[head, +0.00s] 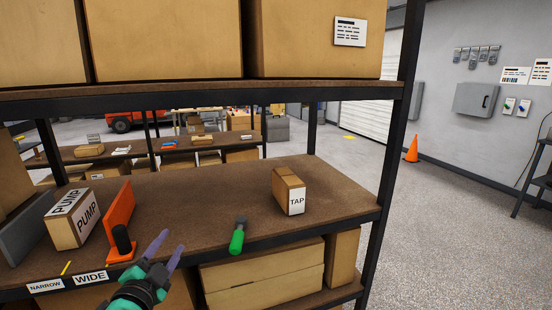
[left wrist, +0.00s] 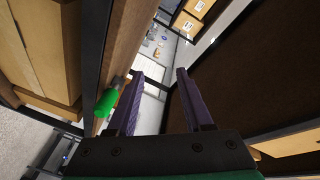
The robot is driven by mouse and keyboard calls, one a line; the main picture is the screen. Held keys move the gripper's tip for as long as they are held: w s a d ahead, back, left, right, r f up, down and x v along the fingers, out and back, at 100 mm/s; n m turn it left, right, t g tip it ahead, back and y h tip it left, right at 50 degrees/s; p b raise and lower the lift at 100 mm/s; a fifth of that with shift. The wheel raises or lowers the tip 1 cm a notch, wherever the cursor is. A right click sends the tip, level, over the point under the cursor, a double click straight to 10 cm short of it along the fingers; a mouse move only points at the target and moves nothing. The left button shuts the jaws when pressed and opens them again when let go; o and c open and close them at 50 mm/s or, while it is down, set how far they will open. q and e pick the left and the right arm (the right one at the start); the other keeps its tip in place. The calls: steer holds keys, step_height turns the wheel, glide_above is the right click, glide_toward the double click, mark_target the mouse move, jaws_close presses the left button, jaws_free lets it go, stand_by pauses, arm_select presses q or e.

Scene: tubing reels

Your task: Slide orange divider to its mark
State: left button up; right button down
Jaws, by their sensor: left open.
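The orange divider (head: 119,209) stands upright on the shelf at the left of the head view, with a black knob (head: 122,240) on its front foot. A yellow mark (head: 66,268) lies on the shelf's front edge, left of the divider, above the NARROW (head: 45,286) and WIDE (head: 90,278) labels. My left gripper (head: 167,245) is open and empty, in front of the shelf edge, just right of the knob and apart from it. Its purple fingers (left wrist: 160,80) are spread in the left wrist view, where the divider cannot be made out. My right gripper is in neither view.
A PUMP box (head: 66,230) stands left of the divider, beside a grey panel (head: 22,235). A green-handled tool (head: 238,237) is at the shelf's front, right of my gripper; its green part shows in the wrist view (left wrist: 106,103). A TAP box (head: 289,192) stands further right.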

arm_select(q)
steer(key=s+a+f+n+g+y, duration=0.1)
steer(key=s+f+n+g, duration=0.3)
steer(key=f, duration=0.4)
steer(key=s+a+f+n+g+y, duration=0.1)
steer(key=s+f+n+g, duration=0.25)
steer(key=s+f, duration=0.4)
steer(key=s+d+f+n+g+h, duration=0.25)
steer(key=s+f+g, duration=0.35)
steer(key=s+f, duration=0.4)
step_height(320, 180, down, 20)
steer(key=s+m+g, duration=0.1)
steer(key=s+g, duration=0.1)
steer(key=s, duration=0.1)
steer(key=s+a+f+g, duration=0.1)
steer(key=s+a+f, duration=0.1)
steer(key=s+f, duration=1.4)
steer(key=shift+s+f, duration=0.4)
steer(key=shift+s, duration=0.4)
steer(key=shift+a+y, duration=0.1)
steer(key=shift+y, duration=0.15)
